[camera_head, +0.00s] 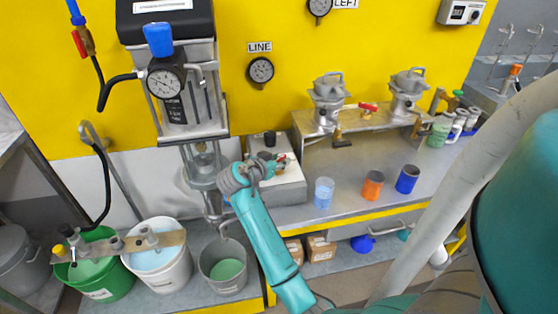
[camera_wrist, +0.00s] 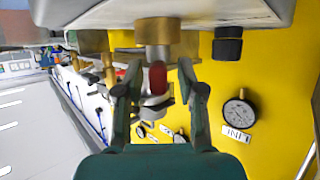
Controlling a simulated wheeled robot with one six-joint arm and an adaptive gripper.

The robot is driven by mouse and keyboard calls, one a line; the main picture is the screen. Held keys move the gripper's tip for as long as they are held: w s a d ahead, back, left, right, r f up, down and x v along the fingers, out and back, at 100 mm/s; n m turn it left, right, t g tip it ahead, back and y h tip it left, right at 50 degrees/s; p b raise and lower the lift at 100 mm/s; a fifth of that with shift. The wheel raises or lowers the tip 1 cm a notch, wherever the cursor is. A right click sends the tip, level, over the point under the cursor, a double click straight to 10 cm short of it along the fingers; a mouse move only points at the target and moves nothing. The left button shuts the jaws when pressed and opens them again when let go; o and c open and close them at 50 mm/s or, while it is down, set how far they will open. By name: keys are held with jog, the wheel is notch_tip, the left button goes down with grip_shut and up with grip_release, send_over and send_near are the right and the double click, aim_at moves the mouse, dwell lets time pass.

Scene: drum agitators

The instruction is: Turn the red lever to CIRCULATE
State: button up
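The red lever (camera_wrist: 157,78) shows in the wrist view below a brass fitting (camera_wrist: 158,38), between the fingertips of my gripper (camera_wrist: 160,80). Gaps show on both sides of the lever, so the fingers are open and not closed on it. In the head view my gripper (camera_head: 262,168) is at the grey box (camera_head: 287,187) on the bench, left of a small red part (camera_head: 281,160) that looks like the lever. My gripper and wrist partly cover that area. I cannot read a CIRCULATE mark in either view.
The LINE gauge (camera_head: 261,70) is on the yellow wall; a black knob (camera_wrist: 228,44) is near the fitting. A clear cup (camera_head: 324,193), an orange cup (camera_head: 373,185) and a blue cup (camera_head: 407,179) stand right on the bench. Another red-handled valve (camera_head: 368,106) is on the raised shelf.

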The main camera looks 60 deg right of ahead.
jog(key=shift+d, duration=0.1)
grip_shut()
jog(key=shift+s+f+t, duration=0.1)
jog(key=shift+t, duration=0.2)
jog(key=n+t+y, duration=0.1)
jog(key=n+t, duration=0.3)
jog(key=t, duration=0.1)
jog(key=shift+n, duration=0.4)
jog(key=shift+n+t+y, duration=1.1)
jog(key=shift+n+t, duration=0.8)
